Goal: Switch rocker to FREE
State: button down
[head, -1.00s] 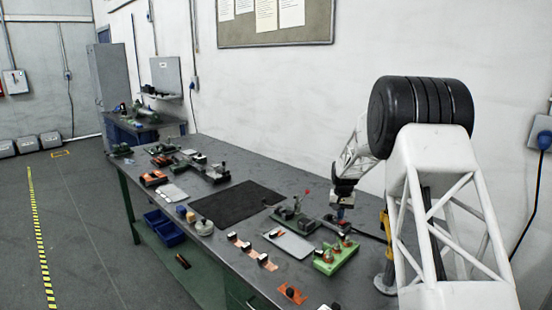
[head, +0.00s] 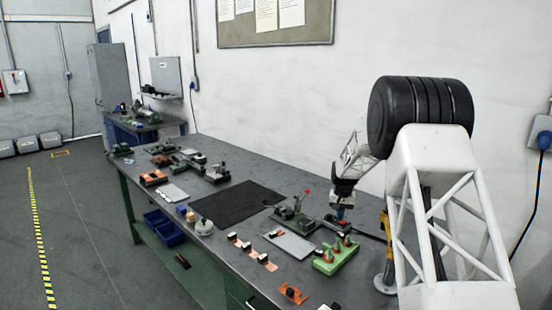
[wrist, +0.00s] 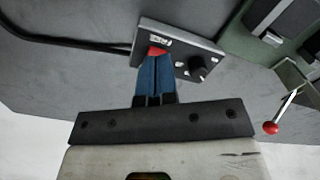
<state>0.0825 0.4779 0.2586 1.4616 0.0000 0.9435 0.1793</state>
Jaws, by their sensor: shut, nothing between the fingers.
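A grey control box (wrist: 185,65) with a black knob (wrist: 199,66) and white labels shows in the wrist view. A red rocker (wrist: 157,51) is on its face, partly hidden behind my fingertips. I cannot read its labels or tell which way it is tipped. My gripper (wrist: 154,62) has blue fingers pressed together with nothing between them. The fingertips are at the red rocker and seem to touch it or lie just over it. In the head view my gripper (head: 341,214) is low over the bench's right part, where the rocker is hidden.
A lever with a red ball (wrist: 270,128) stands to the right in the wrist view. In the head view a green block (head: 335,257) with posts stands in front of my gripper. A dark mat (head: 238,205) lies to the left. A black cable (wrist: 60,40) runs to the box.

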jog(key=shift+f, duration=1.45)
dwell(1.4)
jog(key=shift+r, duration=0.15)
notch_tip(320, 180, up, 7)
dwell(1.1)
dwell(0.3)
